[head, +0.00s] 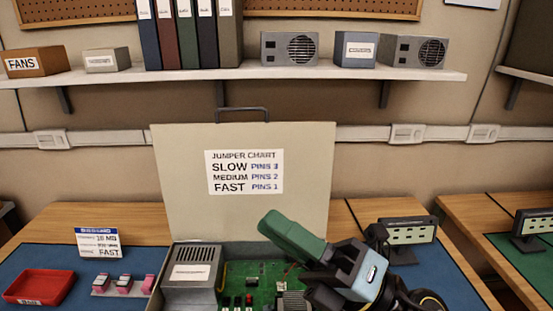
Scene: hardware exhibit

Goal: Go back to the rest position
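My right gripper (292,238) reaches in from the lower right, with a dark green end pointing up and left. It is in front of the open computer case's upright lid (320,165) and overlaps the right part of the case. Its fingers cannot be told apart, so whether it is open or shut is unclear. My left gripper is not in view. The case holds a green circuit board (245,280) and a grey power supply (192,272). Part of the board is hidden behind my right arm.
The lid carries a jumper chart (244,172). A red tray (40,287), several pink-and-white pieces (124,284) and a small sign (98,242) are at the left. A dark panel device (406,231) stands behind my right arm. A loaded shelf (230,73) runs above.

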